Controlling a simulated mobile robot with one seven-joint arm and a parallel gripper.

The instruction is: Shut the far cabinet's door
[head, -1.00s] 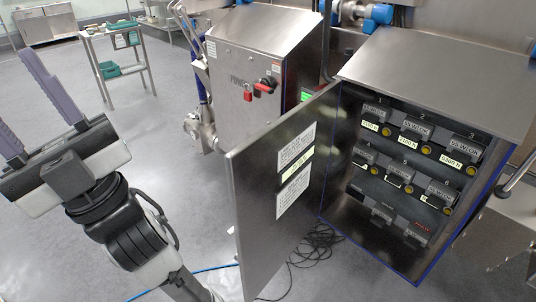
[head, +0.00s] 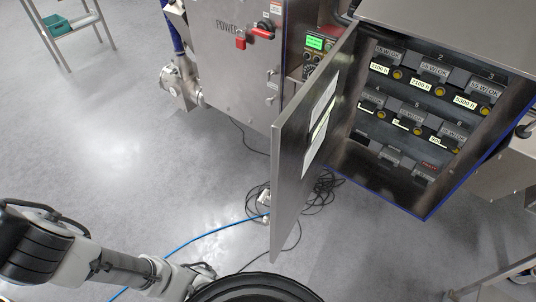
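Two steel cabinets stand side by side. The right cabinet (head: 355,160) is open and shows rows of labelled black modules inside. Its door (head: 290,165) stands swung wide out toward me on its left side, with white label sheets on its inner face. The left cabinet (head: 215,65), set farther back, carries a red handle and a red padlock on its front. Its right edge is partly behind the open door, and I cannot tell whether its front is fully shut. My gripper is out of view; only my arm shows at the lower left, apart from both cabinets.
A blue cable (head: 205,236) and a tangle of black cables (head: 318,192) lie on the floor below the open door. A steel stand with a green bin (head: 62,23) is at the upper left. The grey floor at left is clear.

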